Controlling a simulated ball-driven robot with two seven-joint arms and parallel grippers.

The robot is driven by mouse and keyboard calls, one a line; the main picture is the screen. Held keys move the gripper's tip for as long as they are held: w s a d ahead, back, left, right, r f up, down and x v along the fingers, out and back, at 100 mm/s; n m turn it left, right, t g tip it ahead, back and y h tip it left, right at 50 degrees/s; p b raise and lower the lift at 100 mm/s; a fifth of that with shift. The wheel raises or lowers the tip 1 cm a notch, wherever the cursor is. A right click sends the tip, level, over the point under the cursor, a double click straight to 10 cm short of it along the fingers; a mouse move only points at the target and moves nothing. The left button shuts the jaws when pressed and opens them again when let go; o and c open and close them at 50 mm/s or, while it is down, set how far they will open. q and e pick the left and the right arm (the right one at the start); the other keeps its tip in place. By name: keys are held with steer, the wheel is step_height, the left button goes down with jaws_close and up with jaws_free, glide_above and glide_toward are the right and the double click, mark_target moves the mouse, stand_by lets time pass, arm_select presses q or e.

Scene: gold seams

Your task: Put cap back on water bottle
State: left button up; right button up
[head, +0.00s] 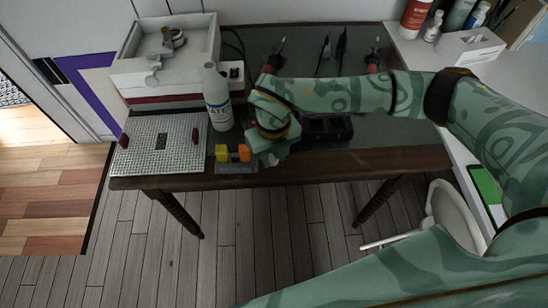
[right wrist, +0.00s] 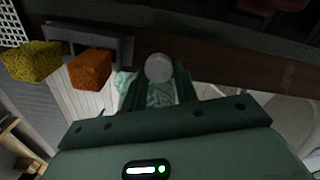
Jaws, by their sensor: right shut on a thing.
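The white water bottle (head: 217,103) stands upright on the dark table, left of my right gripper. Its neck is bare or very small in the picture; I cannot make out detail there. My right gripper (head: 264,155) is low over the table's front edge, apart from the bottle and just right of the sponges. In the right wrist view a round pale grey cap (right wrist: 158,67) sits between the fingers of my right gripper (right wrist: 158,88), which is shut on it. The cap is hidden in the head view. My left gripper is not in view.
A yellow sponge (head: 222,153) and an orange sponge (head: 244,153) sit in a grey holder (head: 236,169) at the front edge. A perforated white board (head: 150,160) lies left of the bottle. A white box (head: 130,75) stands behind. A dark tray (head: 328,127) lies right.

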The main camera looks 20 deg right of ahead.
arm_select(q)
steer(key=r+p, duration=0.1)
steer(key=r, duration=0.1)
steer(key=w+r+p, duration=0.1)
steer(key=p, duration=0.1)
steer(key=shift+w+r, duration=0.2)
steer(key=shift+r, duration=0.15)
arm_select(e)
steer(key=s+a+r, duration=0.4)
steer(key=a+r, duration=0.6)
steer(key=a, duration=0.3)
steer(key=shift+a+r, duration=0.2)
